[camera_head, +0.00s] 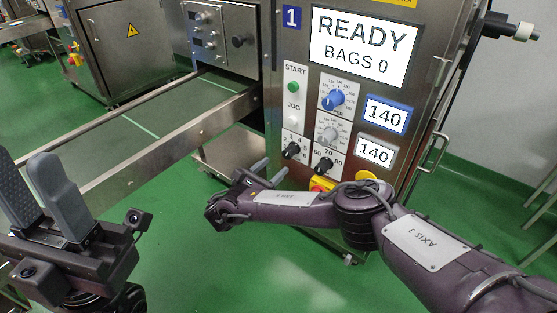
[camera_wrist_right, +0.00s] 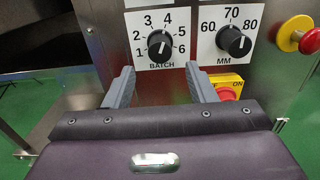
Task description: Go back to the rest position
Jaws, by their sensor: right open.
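My right gripper (camera_head: 275,168) is in front of the lower part of the machine panel in the head view. In the right wrist view its two grey fingers (camera_wrist_right: 162,82) are apart with nothing between them, pointing toward the black BATCH knob (camera_wrist_right: 159,46). I cannot tell whether the fingertips touch the panel. The MM knob (camera_wrist_right: 234,41) is to the right. My left gripper (camera_head: 32,160) is at the left of the head view with its fingers up and nothing seen held. Its finger gap is unclear from this angle.
The steel machine (camera_head: 400,60) has a screen (camera_head: 362,48) reading READY, BAGS 0. It also has a blue knob (camera_head: 336,98), a green START button (camera_head: 293,87) and a red stop button (camera_wrist_right: 309,41). A conveyor (camera_head: 190,128) runs left. Green floor (camera_head: 200,240) is open in front.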

